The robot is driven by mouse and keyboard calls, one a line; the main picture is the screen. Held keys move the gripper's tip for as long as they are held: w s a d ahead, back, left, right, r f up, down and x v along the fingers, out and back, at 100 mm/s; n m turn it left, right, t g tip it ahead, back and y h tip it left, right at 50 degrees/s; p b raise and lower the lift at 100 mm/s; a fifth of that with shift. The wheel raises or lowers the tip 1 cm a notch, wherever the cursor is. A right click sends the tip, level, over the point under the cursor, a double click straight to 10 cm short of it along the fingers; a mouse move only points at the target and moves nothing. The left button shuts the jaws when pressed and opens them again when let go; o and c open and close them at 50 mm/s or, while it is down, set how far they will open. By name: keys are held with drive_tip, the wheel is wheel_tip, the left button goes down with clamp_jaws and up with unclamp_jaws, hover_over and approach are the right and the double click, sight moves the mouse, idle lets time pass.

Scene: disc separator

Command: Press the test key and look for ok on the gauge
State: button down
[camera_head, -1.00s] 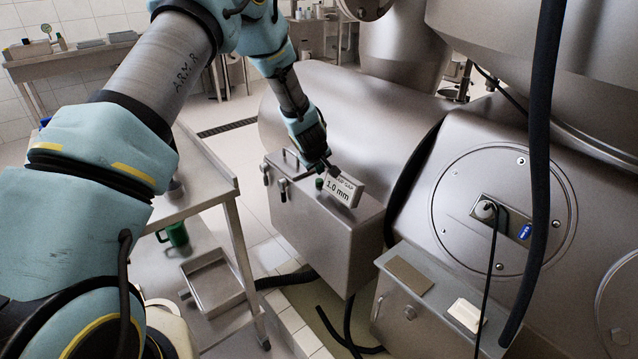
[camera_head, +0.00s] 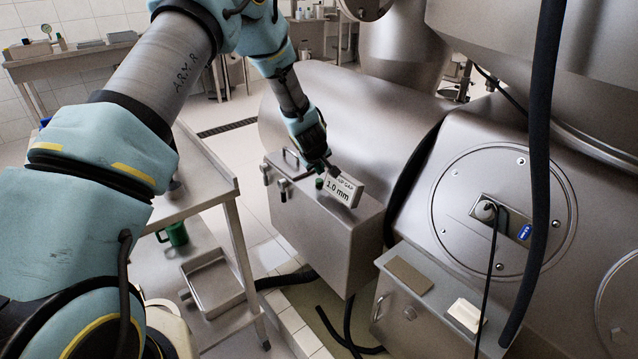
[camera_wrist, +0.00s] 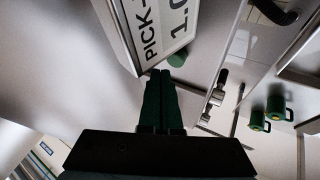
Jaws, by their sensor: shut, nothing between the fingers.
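The gauge (camera_head: 341,191) is a pale box on top of a steel cabinet (camera_head: 326,239). In the wrist view the gauge face (camera_wrist: 165,28) is cut off by the top edge, and no "ok" can be read. A green round key (camera_head: 319,183) sits at the gauge's left end; it also shows in the wrist view (camera_wrist: 177,60), just beyond the fingertips. My gripper (camera_head: 328,167) is shut and empty, close above the key. Its fingers (camera_wrist: 160,77) point at the gauge's lower corner. I cannot tell whether they touch the key.
A large steel drum (camera_head: 345,115) lies behind. A steel table (camera_head: 200,195) stands left, with a green mug (camera_head: 174,234) and a tray (camera_head: 213,284) on its lower shelf. A black hose (camera_head: 540,150) hangs right.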

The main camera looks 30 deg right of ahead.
sight(320, 181)
drive_tip(key=shift+f, duration=0.15)
drive_tip(key=shift+f+b, duration=0.35)
drive_tip(key=shift+f+b, duration=0.5)
drive_tip(key=shift+f, duration=0.15)
idle(1.3)
drive_tip(key=shift+r, duration=0.1)
drive_tip(key=shift+r+p, duration=0.85)
drive_tip(key=shift+r, duration=0.15)
wheel_tip(320, 181, up, 6)
drive_tip(key=p, duration=0.4)
drive_tip(key=shift+p, duration=0.4)
